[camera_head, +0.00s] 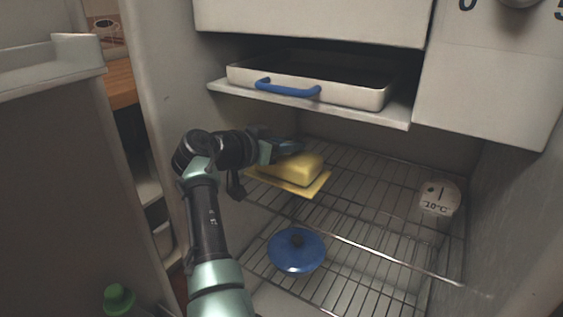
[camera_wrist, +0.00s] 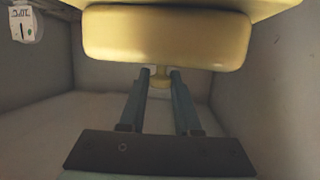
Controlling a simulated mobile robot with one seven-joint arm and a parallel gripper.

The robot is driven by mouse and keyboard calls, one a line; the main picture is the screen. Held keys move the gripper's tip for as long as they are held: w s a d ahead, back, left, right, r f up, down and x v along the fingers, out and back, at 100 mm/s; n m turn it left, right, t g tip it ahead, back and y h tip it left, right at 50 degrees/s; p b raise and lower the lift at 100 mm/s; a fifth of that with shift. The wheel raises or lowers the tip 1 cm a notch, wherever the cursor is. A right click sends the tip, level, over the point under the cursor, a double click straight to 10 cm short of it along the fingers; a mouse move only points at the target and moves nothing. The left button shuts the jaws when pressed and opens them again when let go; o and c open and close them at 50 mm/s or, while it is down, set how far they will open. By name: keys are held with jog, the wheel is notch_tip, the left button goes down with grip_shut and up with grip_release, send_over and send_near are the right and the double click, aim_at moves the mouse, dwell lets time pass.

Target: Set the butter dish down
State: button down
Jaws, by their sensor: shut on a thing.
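The yellow butter dish (camera_head: 306,170), a rounded lid on a flat square plate, is inside a fridge at the left part of the upper wire shelf (camera_head: 375,205). My gripper (camera_head: 292,147) reaches in from the left and is shut on it. The wrist view appears upside down: the dish (camera_wrist: 165,38) fills the top, and my gripper's fingers (camera_wrist: 160,76) close around its small yellow knob. The dish looks about level. I cannot tell whether its plate touches the wires or hangs just above them.
A blue lidded pot (camera_head: 297,252) sits lower, in front of the dish. A white tray with a blue handle (camera_head: 288,90) is above. A white thermometer (camera_head: 438,197) is at the right. The wire shelf between dish and thermometer is clear.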

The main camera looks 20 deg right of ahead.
aim_at(281, 157)
jog(key=shift+w+a+r, duration=0.2)
jog(key=shift+w+a, duration=0.3)
jog(key=shift+w, duration=0.15)
jog(key=shift+f+b, duration=1.2)
jog(key=shift+f, duration=0.7)
jog(key=shift+r, duration=0.1)
jog(key=c, duration=0.6)
grip_release()
jog(key=shift+f, duration=0.2)
jog(key=shift+r, duration=0.1)
jog(key=shift+s+a+r+p, duration=0.2)
jog(key=shift+a+p, duration=0.2)
jog(key=shift+a, duration=0.05)
jog(key=shift+p+v, duration=2.05)
jog(key=shift+v, duration=3.45)
